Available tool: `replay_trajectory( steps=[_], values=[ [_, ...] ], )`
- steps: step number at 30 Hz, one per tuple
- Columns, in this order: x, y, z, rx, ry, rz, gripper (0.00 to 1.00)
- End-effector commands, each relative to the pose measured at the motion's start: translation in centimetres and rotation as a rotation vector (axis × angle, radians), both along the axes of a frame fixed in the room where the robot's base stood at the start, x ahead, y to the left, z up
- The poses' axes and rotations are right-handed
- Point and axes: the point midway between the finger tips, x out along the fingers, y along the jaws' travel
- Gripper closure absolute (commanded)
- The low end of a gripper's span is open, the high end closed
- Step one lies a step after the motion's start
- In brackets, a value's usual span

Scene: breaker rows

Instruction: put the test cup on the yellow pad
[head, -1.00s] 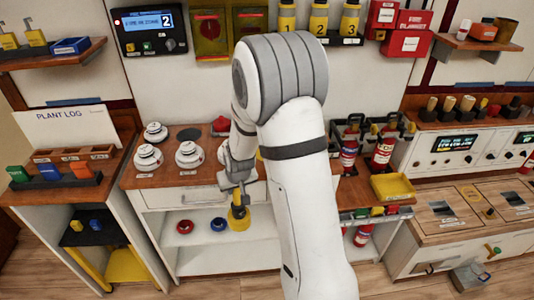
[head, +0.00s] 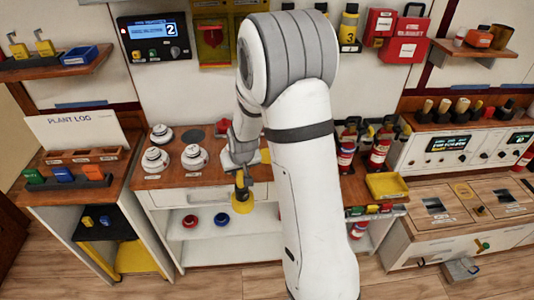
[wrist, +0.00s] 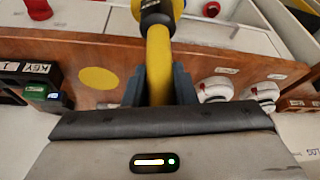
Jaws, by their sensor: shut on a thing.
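My gripper (head: 240,178) is shut on the handle of the test cup (head: 242,198), which is yellow with a dark band. The cup hangs in the air in front of the wooden counter, before the open shelf. In the wrist view the yellow handle (wrist: 160,65) stands between the two fingers (wrist: 158,88), and the cup's far end is cut off by the top edge. The yellow pad (wrist: 99,78) is a flat disc on the counter, apart from the cup. In the head view part of the pad (head: 265,156) shows just right of my gripper, the rest hidden by my arm.
Several white domed devices (head: 193,157) stand on the counter left of my gripper. A dark round spot (head: 191,135) lies behind them. A red knob (head: 190,220) and a blue knob (head: 221,220) sit on the shelf below. Red extinguishers (head: 380,152) stand right of my arm.

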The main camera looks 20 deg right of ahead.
Motion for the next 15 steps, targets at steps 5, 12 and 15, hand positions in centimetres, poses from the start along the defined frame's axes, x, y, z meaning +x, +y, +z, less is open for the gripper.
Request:
replay_trajectory(
  steps=[5,12,15],
  values=[
    [0.1,-1.6,2.7,-0.001,-0.007,-0.051,1.0],
    [0.1,-4.9,8.3,-0.002,-0.009,-0.159,1.0],
    [0.1,-6.7,11.4,-0.002,-0.01,-0.219,1.0]
  ],
)
